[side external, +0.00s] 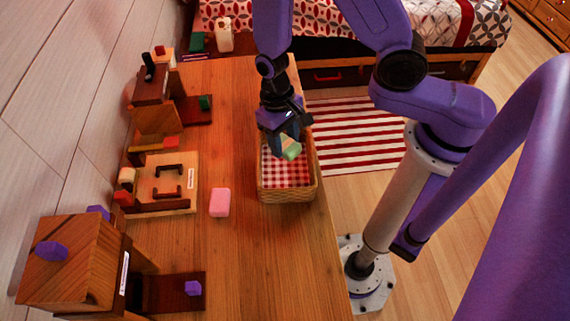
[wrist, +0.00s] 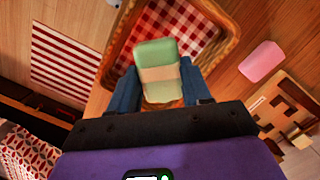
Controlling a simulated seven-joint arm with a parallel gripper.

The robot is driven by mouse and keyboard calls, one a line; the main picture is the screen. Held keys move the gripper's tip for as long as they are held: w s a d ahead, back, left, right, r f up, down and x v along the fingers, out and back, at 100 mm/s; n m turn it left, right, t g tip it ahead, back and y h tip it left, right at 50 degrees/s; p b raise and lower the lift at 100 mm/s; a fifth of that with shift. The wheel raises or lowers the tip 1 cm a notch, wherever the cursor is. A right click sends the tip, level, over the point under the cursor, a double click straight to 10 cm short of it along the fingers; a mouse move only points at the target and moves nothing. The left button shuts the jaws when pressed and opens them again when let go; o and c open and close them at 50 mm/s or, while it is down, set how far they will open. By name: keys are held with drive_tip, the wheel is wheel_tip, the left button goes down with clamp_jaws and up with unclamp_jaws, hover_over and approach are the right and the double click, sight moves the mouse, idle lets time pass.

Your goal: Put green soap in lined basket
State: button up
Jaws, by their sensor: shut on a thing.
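The green soap (side external: 292,151) is a pale green block with a beige band around it, seen clearly in the wrist view (wrist: 157,58). My gripper (side external: 284,147) is shut on it, with one finger on each side in the wrist view (wrist: 160,88). The lined basket (side external: 288,194) is wicker with a red and white checked cloth inside, and stands at the right edge of the wooden table. My gripper holds the soap over the basket opening. The basket rim also shows around the soap in the wrist view (wrist: 118,46). The exact height above the lining is hard to tell.
A pink soap (side external: 220,202) lies on the table left of the basket. A wooden tray with dark handles (side external: 168,182) and wooden box stands (side external: 75,262) line the wall side. The front middle of the table is clear. A striped rug (side external: 350,135) lies on the floor.

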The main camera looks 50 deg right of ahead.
sight(286, 170)
drive_tip(key=shift+f, duration=2)
drive_tip(key=shift+f, duration=0.15)
drive_tip(key=shift+f, duration=1.75)
drive_tip(key=shift+f, duration=0.15)
drive_tip(key=o, duration=1.2)
drive_tip(key=shift+r, duration=0.2)
